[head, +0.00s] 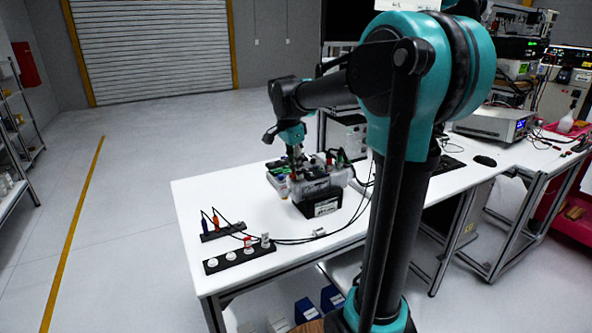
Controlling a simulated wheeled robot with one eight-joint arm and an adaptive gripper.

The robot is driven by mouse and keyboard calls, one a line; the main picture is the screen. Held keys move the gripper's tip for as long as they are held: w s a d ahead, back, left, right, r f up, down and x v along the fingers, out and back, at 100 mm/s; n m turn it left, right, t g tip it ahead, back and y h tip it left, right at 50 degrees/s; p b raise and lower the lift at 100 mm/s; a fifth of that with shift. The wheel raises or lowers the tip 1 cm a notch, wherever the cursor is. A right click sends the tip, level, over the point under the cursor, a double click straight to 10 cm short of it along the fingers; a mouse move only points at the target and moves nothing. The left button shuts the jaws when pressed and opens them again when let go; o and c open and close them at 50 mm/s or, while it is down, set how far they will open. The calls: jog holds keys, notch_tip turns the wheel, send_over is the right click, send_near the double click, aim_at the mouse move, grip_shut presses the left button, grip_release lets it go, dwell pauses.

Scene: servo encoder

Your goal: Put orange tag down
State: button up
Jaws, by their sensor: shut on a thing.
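My gripper (296,164) is at the end of my arm, pointing down over the grey-and-black device (322,188) on the white table. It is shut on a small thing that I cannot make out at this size. I cannot tell whether it touches the device below. No other orange tag can be made out near the gripper.
A black strip (240,257) with several round white parts and a red one lies in front, with black cables running right. The white table (205,192) is bare at its back left. More equipment (492,123) stands right.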

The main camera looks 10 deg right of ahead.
jog(key=shift+f, duration=0.25)
jog(key=o, duration=0.8)
jog(key=r, duration=0.4)
jog(key=a+r, duration=0.1)
jog(key=r, duration=0.7)
jog(key=shift+s+a, duration=0.3)
jog(key=shift+a, duration=0.1)
